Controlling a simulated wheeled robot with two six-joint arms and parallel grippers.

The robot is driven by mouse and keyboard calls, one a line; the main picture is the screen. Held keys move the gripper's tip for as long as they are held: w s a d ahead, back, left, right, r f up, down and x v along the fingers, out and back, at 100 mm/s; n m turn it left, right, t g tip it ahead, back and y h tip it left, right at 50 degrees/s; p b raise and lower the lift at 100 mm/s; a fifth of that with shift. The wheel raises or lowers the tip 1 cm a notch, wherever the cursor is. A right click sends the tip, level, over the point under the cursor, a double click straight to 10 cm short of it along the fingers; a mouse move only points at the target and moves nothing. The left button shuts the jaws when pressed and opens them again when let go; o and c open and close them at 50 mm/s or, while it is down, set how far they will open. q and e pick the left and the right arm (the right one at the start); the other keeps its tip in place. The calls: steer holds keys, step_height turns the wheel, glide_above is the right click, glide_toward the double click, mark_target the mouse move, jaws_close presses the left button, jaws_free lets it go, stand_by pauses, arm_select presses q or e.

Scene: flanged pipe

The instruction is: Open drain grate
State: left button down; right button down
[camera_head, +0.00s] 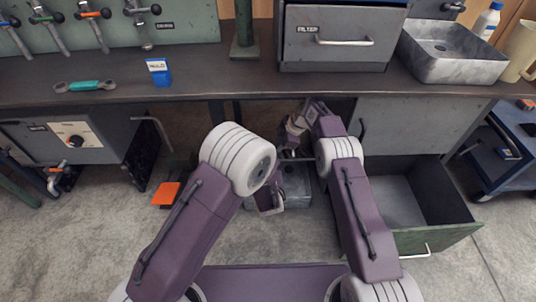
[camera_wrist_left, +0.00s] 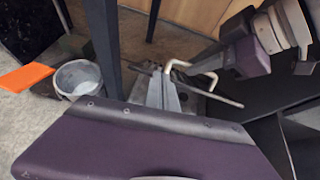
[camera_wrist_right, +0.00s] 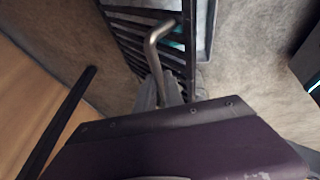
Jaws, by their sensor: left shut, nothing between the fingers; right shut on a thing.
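The dark barred drain grate (camera_wrist_right: 128,22) fills the top of the right wrist view. It shows as a thin, tilted dark edge in the left wrist view (camera_wrist_left: 215,97). A bent metal handle (camera_wrist_right: 156,42) rises from it. My right gripper (camera_wrist_right: 168,92) is shut on this handle; its grip is partly hidden by the wrist. My left gripper (camera_wrist_left: 164,92) is shut and empty close to the grate and the pale bent handle (camera_wrist_left: 190,63). In the head view the grey drain basin (camera_head: 297,190) lies on the floor between my arms. Something teal shows behind the bars.
An open drawer (camera_head: 400,205) stands right of my right arm. The counter (camera_head: 215,75) overhangs the work area. A grey bucket (camera_wrist_left: 78,78) and an orange piece (camera_head: 166,193) are to the left. A dark table leg (camera_wrist_left: 104,45) stands near my left gripper.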

steer(key=shift+d+f, duration=0.1)
steer(key=shift+f, duration=0.05)
arm_select(q)
steer(key=shift+m+h, duration=0.6)
steer(key=shift+m, duration=0.2)
steer(key=w+d+f, duration=0.1)
steer(key=w, duration=0.2)
steer(key=w+d+f, duration=0.1)
steer(key=w+f, duration=0.1)
steer(key=w+d+f, duration=0.1)
steer(key=w+f, duration=0.1)
steer(key=w, duration=0.1)
steer(key=shift+w+d+f, duration=0.1)
steer(key=shift+w+f, duration=0.1)
steer(key=shift+w, duration=0.15)
steer(key=shift+w+r, duration=0.65)
steer(key=shift+g, duration=0.3)
steer(key=shift+w+r, duration=0.1)
arm_select(e)
steer(key=shift+f, duration=0.1)
steer(key=c, duration=1.5)
jaws_free()
steer(key=shift+o, duration=0.2)
